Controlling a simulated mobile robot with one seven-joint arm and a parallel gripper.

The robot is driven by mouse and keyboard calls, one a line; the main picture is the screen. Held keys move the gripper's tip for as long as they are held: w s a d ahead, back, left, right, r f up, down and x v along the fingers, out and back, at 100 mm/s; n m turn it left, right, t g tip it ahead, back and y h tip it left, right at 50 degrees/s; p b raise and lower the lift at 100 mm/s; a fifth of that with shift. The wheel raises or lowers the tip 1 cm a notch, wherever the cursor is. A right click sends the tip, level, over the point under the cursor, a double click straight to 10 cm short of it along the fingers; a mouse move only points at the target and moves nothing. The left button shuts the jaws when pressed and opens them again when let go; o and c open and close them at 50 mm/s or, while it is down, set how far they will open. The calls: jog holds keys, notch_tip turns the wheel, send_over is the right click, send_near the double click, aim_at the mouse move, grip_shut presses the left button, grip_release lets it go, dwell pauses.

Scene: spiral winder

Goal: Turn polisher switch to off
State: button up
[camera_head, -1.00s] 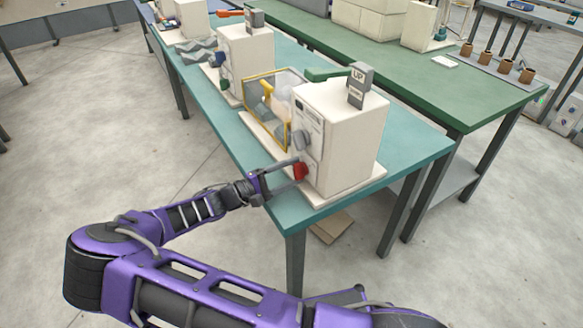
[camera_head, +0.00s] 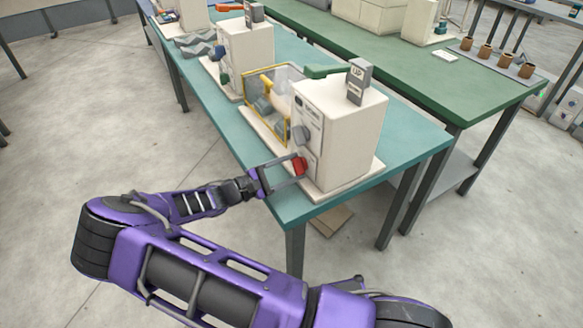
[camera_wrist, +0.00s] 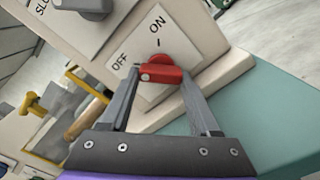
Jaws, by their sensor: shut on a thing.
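The polisher (camera_head: 345,130) is a cream box on the near end of the teal table. Its red switch knob (camera_head: 298,166) sits low on the front face. In the wrist view the red knob (camera_wrist: 160,72) lies roughly crosswise on a pale plate (camera_wrist: 146,92), with OFF printed to its upper left and ON above it. My gripper (camera_wrist: 159,73) has one grey finger at each end of the knob and is shut on it. In the head view my gripper (camera_head: 294,168) reaches the knob from the left. Which label the knob points to is unclear.
A grey dial (camera_head: 301,135) sits above the switch. A yellow-framed clear guard (camera_head: 287,128) stands beside the box. A similar machine (camera_head: 246,60) stands farther back on the teal table (camera_head: 415,145). A green table (camera_head: 480,100) runs behind. The floor at left is open.

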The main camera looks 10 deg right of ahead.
jog(key=o, duration=1.4)
jog(key=shift+c, duration=0.2)
jog(key=shift+a, duration=0.1)
jog(key=b+v, duration=0.1)
jog(key=v, duration=1.6)
jog(key=shift+a, duration=0.1)
